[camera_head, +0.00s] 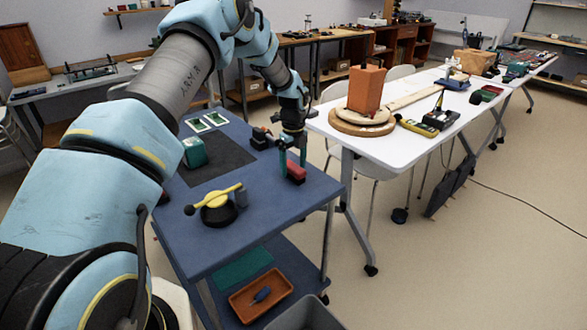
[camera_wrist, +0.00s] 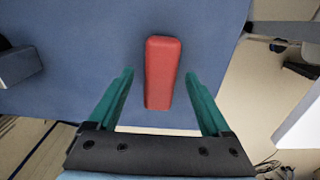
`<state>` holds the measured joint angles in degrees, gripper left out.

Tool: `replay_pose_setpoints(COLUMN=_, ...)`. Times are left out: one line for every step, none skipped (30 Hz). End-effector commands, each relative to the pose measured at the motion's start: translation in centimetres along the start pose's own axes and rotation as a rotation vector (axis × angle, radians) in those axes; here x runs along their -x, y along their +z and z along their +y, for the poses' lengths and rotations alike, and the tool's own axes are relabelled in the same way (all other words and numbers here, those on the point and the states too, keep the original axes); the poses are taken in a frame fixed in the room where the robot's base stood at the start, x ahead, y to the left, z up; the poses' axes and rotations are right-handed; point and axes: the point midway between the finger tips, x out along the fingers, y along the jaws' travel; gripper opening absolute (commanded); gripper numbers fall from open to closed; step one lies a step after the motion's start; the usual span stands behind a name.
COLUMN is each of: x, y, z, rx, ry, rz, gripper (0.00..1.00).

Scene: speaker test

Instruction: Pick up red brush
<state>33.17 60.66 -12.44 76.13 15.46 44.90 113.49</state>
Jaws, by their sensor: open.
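The red brush (camera_head: 296,172) is a small red block lying on the blue table top near its right edge. In the wrist view the red brush (camera_wrist: 161,72) lies lengthwise, with its near end between my two green fingers. My gripper (camera_head: 293,158) points down at the table beside the brush. In the wrist view my gripper (camera_wrist: 161,80) is open, with a gap on both sides of the brush. Nothing is held. The brush's underside is hidden.
A white table (camera_head: 400,145) with tools stands close on the right. The blue table's front right is clear.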

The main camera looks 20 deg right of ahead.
Motion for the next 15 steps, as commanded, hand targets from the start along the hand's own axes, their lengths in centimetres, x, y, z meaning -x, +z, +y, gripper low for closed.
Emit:
replay_pose_setpoints(x=-0.45, y=-0.03, z=-0.01, rx=0.0, ry=0.001, rz=0.001, gripper=0.82)
replay_pose_setpoints(x=-0.7, y=-0.02, z=-0.01, rx=0.0, ry=0.0, rz=0.001, gripper=0.82)
replay_pose_setpoints(x=-0.93, y=-0.01, z=-0.02, rx=0.0, ry=0.0, rz=0.0, gripper=0.82)
replay_pose_setpoints(x=-1.05, y=0.0, z=-0.02, rx=0.0, ry=0.0, rz=0.0, gripper=0.82)
replay_pose_setpoints(x=-1.14, y=0.01, z=-0.02, rx=0.0, ry=-0.001, rz=0.0, gripper=0.82)
replay_pose_setpoints(x=-1.2, y=0.02, z=-0.03, rx=0.0, ry=-0.001, rz=0.0, gripper=0.82)
replay_pose_setpoints(x=-1.21, y=0.02, z=-0.03, rx=0.0, ry=-0.001, rz=-0.001, gripper=0.82)
replay_pose_setpoints(x=-1.22, y=0.02, z=-0.03, rx=0.001, ry=-0.001, rz=-0.001, gripper=0.82)
replay_pose_setpoints(x=-1.22, y=0.02, z=-0.03, rx=0.001, ry=-0.001, rz=0.0, gripper=0.82)
replay_pose_setpoints(x=-1.22, y=0.02, z=-0.03, rx=0.001, ry=-0.001, rz=0.0, gripper=0.82)
replay_pose_setpoints(x=-1.21, y=0.02, z=-0.03, rx=0.001, ry=-0.001, rz=0.0, gripper=0.81)
replay_pose_setpoints(x=-1.21, y=0.02, z=-0.03, rx=0.001, ry=-0.001, rz=0.0, gripper=0.77)
replay_pose_setpoints(x=-1.21, y=0.02, z=-0.03, rx=0.001, ry=-0.001, rz=0.0, gripper=0.73)
replay_pose_setpoints(x=-1.21, y=0.02, z=-0.03, rx=0.001, ry=-0.001, rz=0.0, gripper=0.7)
replay_pose_setpoints(x=-1.2, y=0.02, z=-0.03, rx=0.001, ry=-0.001, rz=0.0, gripper=0.66)
